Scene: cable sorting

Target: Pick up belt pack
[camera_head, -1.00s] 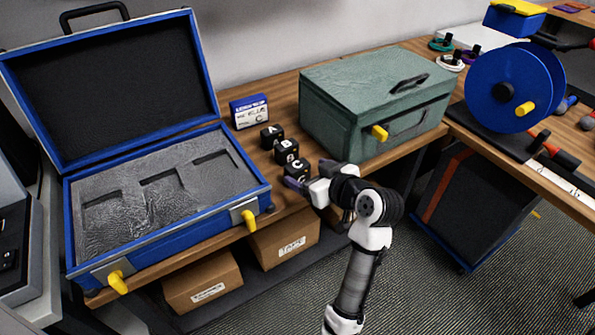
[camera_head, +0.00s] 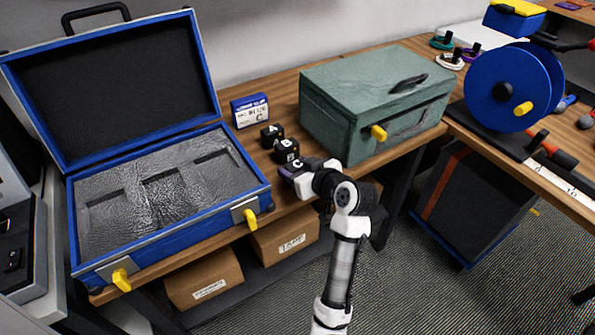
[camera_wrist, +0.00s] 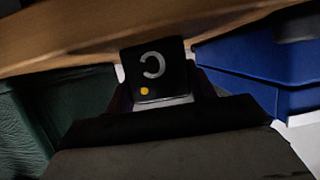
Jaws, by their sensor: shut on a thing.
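Small black belt packs with white letters sit between the blue case and the green box. Pack A (camera_head: 271,135) and pack B (camera_head: 286,152) stand on the wooden table. My gripper (camera_head: 296,170) is shut on pack C (camera_head: 297,164), at the front of the row. In the wrist view pack C (camera_wrist: 155,70) shows its letter upside down and a yellow dot, with a finger on each side. I cannot tell whether it is lifted off the table.
An open blue case (camera_head: 160,230) with empty foam cutouts stands to the left. A blue-and-white box (camera_head: 250,111) is behind the packs. A green metal box (camera_head: 345,100) is to the right. Cardboard boxes (camera_head: 204,281) sit on the shelf below.

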